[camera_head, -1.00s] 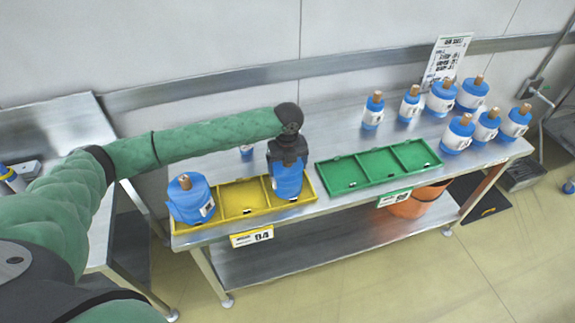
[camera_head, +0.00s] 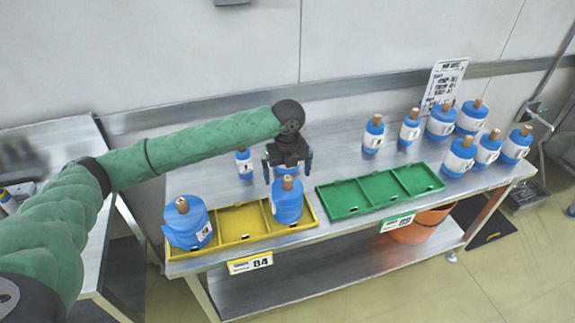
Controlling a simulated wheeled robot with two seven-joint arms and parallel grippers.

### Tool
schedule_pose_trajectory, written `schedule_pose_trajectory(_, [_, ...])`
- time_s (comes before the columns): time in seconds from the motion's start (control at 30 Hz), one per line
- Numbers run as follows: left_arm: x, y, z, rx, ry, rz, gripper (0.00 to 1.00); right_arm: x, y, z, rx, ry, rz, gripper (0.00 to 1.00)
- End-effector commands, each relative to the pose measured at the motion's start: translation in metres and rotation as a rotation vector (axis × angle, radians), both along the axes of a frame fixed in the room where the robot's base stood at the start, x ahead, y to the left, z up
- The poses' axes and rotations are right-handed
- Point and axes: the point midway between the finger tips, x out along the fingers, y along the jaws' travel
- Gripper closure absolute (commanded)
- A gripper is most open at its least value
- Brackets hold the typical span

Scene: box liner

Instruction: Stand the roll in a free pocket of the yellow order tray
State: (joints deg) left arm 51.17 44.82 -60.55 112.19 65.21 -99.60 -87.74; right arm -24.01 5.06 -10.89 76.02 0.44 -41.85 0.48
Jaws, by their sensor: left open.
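The yellow order tray (camera_head: 241,236) lies at the table's front left. A large blue roll (camera_head: 186,224) stands in its left pocket. A second blue roll (camera_head: 287,203) with a tan core end stands upright in its right pocket. The middle pocket is empty. My left gripper (camera_head: 289,177) is open, with its fingers apart, above and just behind the right-pocket roll. I cannot tell whether a finger still touches it. My right gripper is not in view.
A small blue-and-white roll (camera_head: 244,164) stands behind the tray, and another blue thing is partly hidden behind my gripper. An empty green tray (camera_head: 345,199) lies to the right. Several rolls stand at the right end around a sign (camera_head: 443,84).

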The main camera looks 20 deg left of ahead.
Motion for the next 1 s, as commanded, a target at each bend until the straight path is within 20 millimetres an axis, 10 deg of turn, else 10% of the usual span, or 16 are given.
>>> schedule_pose_trajectory(0.4, [0.0, 0.0, 0.045, -0.001, 0.0, 0.0, 0.0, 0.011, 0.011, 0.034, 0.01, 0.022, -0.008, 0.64])
schedule_pose_trajectory(1.0, [-0.001, -0.003, 0.046, -0.004, 0.0, 0.003, 0.0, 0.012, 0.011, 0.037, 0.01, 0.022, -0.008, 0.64])
